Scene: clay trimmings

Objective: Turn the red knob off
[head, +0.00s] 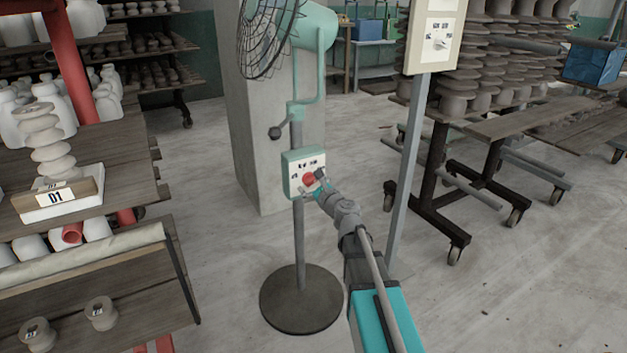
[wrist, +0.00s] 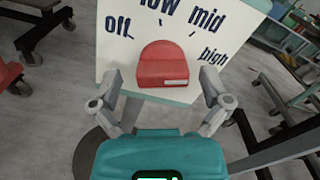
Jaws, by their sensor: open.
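The red knob (head: 308,180) sits on the control box (head: 291,162) of a pedestal fan. In the wrist view the knob (wrist: 162,64) is a rounded red piece with a white mark at its lower right. The white panel (wrist: 113,52) reads off, low, mid and high in an arc around it, off at left and high at right. Which setting the knob is at is hard to tell. My gripper (wrist: 161,84) is open, one finger on each side of the knob. Contact is not clear. In the head view my gripper (head: 317,184) is at the box front and partly covers it.
The fan head (head: 270,35) is above the box, and its round dark base (head: 301,299) is on the floor. A grey post with a switch panel (head: 436,37) stands right of my arm. A loaded shelf (head: 90,270) is at left. A concrete pillar (head: 255,120) is behind.

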